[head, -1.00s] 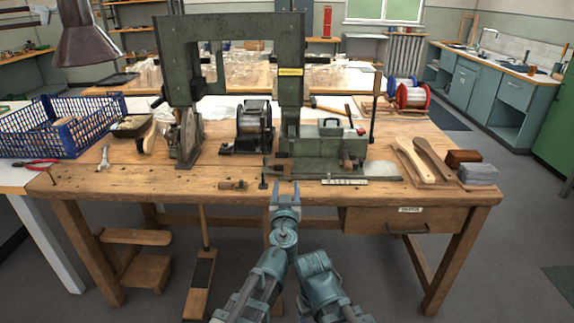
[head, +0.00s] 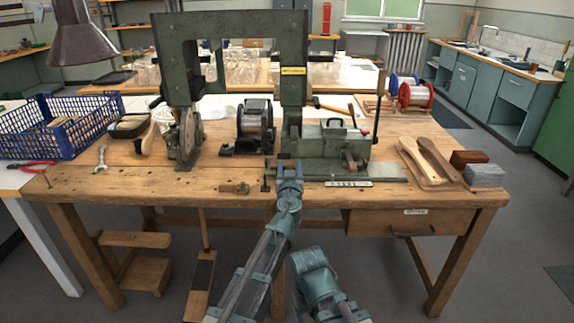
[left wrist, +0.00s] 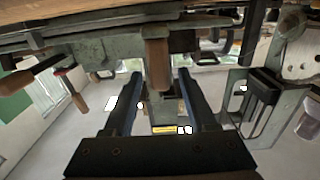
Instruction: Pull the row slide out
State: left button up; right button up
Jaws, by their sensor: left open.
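The green tufting machine (head: 322,148) stands on the workbench, with a flat metal slide bed (head: 350,168) along its front. I cannot pick out the row slide with certainty. My left gripper (head: 289,166) is at the front left end of this bed and hides what lies behind it. In the left wrist view, the open fingers (left wrist: 160,77) point at a brown wooden handle (left wrist: 157,62) under the green machine body. The handle lies in line with the gap between the fingertips; contact is not visible. My right arm shows at the bottom of the head view, its gripper out of sight.
A small brass and wood piece (head: 235,188) and a marked metal strip (head: 348,184) lie near the front edge. Wooden brush bodies (head: 414,158) and two blocks (head: 484,174) lie at the right. A blue crate (head: 62,131) stands at the left.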

pick_arm(q)
jog(key=shift+w, duration=0.35)
grip_shut()
dwell(1.2)
